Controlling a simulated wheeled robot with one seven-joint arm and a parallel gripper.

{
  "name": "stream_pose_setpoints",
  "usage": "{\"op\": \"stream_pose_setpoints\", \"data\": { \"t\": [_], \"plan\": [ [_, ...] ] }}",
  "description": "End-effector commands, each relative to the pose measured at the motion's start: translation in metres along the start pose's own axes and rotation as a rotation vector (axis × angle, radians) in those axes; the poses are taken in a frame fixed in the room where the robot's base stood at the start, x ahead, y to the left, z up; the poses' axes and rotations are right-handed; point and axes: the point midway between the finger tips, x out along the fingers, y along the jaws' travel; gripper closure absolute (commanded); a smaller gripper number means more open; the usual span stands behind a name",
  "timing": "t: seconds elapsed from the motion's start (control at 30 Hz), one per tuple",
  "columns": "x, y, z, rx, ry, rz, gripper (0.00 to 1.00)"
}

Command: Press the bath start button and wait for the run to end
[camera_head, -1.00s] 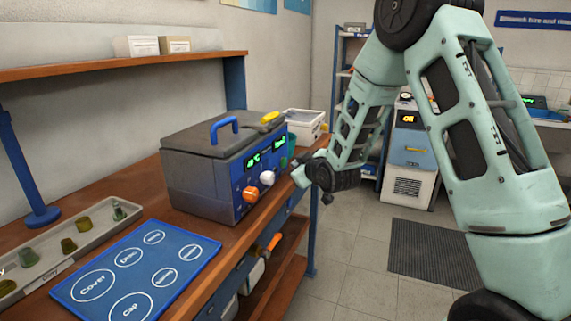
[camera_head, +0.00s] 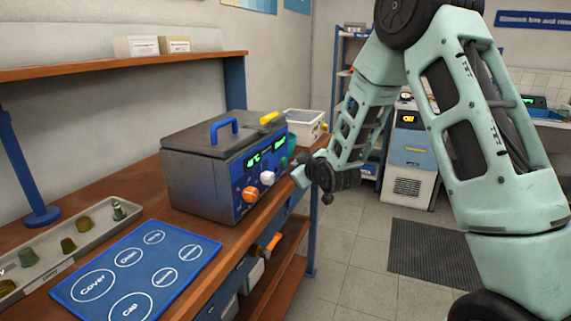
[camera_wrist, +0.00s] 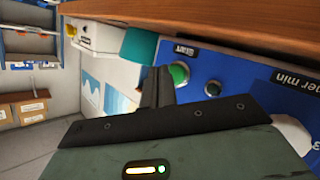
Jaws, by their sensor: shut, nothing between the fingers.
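The bath (camera_head: 190,184) is a grey box with a blue front panel, on the wooden bench. Its panel carries lit green displays (camera_head: 253,161), an orange knob (camera_head: 250,194) and a white knob (camera_head: 267,178). In the wrist view, the round green start button (camera_wrist: 180,73) sits beside a START label (camera_wrist: 187,50). My gripper (camera_wrist: 157,76) is shut and empty, its fingertips right beside the green button. I cannot tell whether they touch it. In the head view my gripper (camera_head: 300,177) is at the panel's right end, and the start button cannot be made out.
A dark round button (camera_wrist: 213,88) lies close to the green one. A blue mat (camera_head: 190,240) with labelled circles and a tray (camera_head: 50,268) of small parts lie on the bench at left. A white bin (camera_head: 304,123) stands behind the bath. The floor right of the bench is open.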

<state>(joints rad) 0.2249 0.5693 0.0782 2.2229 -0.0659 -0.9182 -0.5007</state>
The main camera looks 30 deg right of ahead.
Motion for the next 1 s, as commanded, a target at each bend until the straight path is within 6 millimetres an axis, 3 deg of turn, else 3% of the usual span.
{"op": "stream_pose_setpoints", "data": {
  "t": [1.0],
  "plan": [
    [0.0059,-0.0042,-0.0046,0.0,0.0,0.0,1.0]
  ]
}}
